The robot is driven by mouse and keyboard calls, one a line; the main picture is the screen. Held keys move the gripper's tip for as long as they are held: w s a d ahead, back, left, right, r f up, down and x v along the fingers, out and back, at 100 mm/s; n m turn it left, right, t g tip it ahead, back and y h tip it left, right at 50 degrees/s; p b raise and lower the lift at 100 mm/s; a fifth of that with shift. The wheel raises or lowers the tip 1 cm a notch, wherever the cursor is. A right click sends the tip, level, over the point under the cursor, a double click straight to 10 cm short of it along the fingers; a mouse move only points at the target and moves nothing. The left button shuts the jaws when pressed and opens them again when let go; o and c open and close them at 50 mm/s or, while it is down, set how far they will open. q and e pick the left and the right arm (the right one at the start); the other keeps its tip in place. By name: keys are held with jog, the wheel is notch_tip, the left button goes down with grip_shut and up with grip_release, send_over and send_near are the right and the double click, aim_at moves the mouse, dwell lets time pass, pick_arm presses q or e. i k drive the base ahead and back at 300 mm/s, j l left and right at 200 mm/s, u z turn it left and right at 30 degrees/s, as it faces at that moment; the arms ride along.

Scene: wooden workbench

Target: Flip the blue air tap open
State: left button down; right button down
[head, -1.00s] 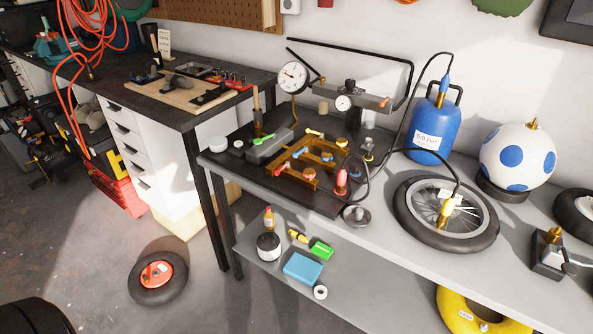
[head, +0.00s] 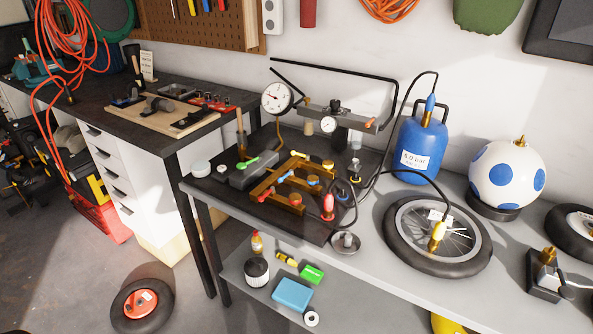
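The blue air tap (head: 286,175) is a small blue lever on the brass manifold (head: 262,187), on the dark mat in the middle of the bench. It lies in the middle row, between a yellow lever (head: 297,155) behind and a red lever (head: 263,196) in front. Its exact angle against the pipe is too small to tell. A green lever (head: 247,163) sits on a grey block left of the manifold. Neither of my grippers shows in the head view.
A pressure gauge (head: 276,97) and black tubing stand behind the manifold. A red-ended hose fitting (head: 328,204) stands at its right front. A blue air tank (head: 420,150), a spoked wheel (head: 398,244) and a spotted ball (head: 507,172) occupy the right side.

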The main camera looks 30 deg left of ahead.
aim_at(280, 179)
jog(key=i+j, duration=0.1)
jog(key=i, duration=0.25)
jog(key=i+j, duration=0.15)
jog(key=i, duration=0.15)
jog(key=u, duration=2.05)
jog(key=k+j+z, duration=0.1)
jog(key=k+l+z, duration=0.1)
jog(key=l, duration=0.15)
jog(key=i+j+u, duration=0.2)
